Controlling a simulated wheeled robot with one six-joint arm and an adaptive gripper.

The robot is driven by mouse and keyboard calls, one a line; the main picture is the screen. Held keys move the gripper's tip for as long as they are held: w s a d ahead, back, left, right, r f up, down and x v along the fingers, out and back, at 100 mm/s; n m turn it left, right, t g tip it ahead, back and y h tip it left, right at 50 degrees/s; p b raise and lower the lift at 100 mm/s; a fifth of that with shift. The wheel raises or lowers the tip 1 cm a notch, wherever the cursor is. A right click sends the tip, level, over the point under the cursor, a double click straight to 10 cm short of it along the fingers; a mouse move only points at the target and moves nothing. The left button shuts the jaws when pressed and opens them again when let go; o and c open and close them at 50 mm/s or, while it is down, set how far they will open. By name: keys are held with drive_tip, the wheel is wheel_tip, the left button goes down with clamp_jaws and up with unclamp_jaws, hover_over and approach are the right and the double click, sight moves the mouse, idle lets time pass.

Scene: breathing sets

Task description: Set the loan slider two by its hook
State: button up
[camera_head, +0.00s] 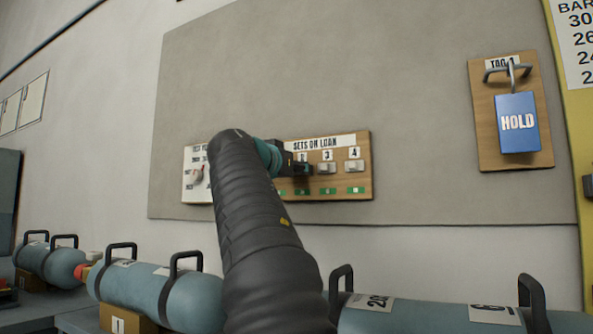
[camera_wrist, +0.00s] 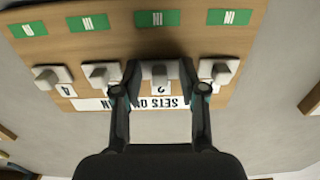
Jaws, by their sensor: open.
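The sets on loan board (camera_head: 318,141) is on the wall panel, with a row of grey sliders above green labels. In the wrist view the board (camera_wrist: 195,45) appears upside down. Slider two (camera_wrist: 158,73) has its number beside it and sits at the number end of its track, away from the green label. My gripper (camera_wrist: 163,75) is open, with one finger on each side of slider two; I cannot tell whether they touch it. In the head view my gripper (camera_head: 302,169) is at the board and hides slider two. A blue HOLD tag (camera_head: 518,122) hangs from a grey hook (camera_head: 508,69) at the right.
Sliders three (camera_wrist: 102,74) and one (camera_wrist: 216,71) stand close to my fingers; slider four (camera_wrist: 48,76) is farther off. A white board with a round knob (camera_head: 197,176) is to the left. Blue-grey cylinders with black handles (camera_head: 160,290) lie below.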

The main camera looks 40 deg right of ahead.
sight(302, 196)
clamp_jaws()
wheel_tip(302, 196, down, 6)
drive_tip(key=b, duration=0.5)
drive_tip(key=shift+r, duration=0.1)
unclamp_jaws()
